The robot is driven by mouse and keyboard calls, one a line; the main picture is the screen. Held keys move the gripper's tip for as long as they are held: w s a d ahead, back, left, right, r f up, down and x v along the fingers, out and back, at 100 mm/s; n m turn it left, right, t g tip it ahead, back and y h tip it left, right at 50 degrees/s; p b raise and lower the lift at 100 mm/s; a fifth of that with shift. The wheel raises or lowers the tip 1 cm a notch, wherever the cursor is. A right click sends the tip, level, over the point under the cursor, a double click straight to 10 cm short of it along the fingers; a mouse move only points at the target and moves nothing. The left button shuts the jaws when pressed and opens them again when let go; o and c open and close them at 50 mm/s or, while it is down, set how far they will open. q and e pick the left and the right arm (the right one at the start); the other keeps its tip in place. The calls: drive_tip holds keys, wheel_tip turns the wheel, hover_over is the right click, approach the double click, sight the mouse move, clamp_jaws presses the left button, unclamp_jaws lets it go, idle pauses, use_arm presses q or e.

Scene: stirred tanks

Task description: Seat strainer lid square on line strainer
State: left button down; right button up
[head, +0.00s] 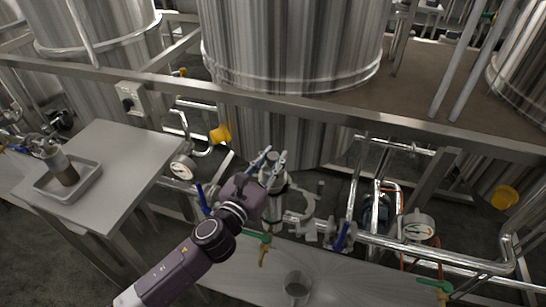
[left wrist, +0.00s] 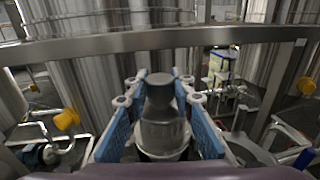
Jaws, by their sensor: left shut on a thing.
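The strainer lid (left wrist: 163,105) is a grey metal piece with a narrow upright knob, standing between the blue-padded fingers of my left gripper (left wrist: 160,90). In the head view the left gripper (head: 268,165) is shut on it above the line strainer (head: 274,187), a metal body in the pipework in front of the middle tank. The lid looks about upright and over the strainer; its lower edge is partly hidden by my gripper, so I cannot tell whether it touches or is square. My right gripper is in neither view.
A steel rail (head: 300,107) runs behind the gripper. A pressure gauge (head: 183,167) and blue valve handle (head: 202,199) are close left; another gauge (head: 418,226) is right. A steel table (head: 125,155) bears a tray (head: 88,184). A metal cup (head: 297,287) stands in front.

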sight(268, 175)
use_arm(q)
drive_tip(key=shift+f+b, duration=1.2)
drive_tip(key=shift+f, duration=0.25)
drive_tip(key=c, duration=1.6)
unclamp_jaws()
drive_tip(key=shift+f, duration=0.15)
drive_tip(key=shift+s, duration=0.15)
drive_tip(key=v, duration=1.1)
drive_tip(key=shift+s+a, duration=0.2)
drive_tip(key=shift+s, duration=0.15)
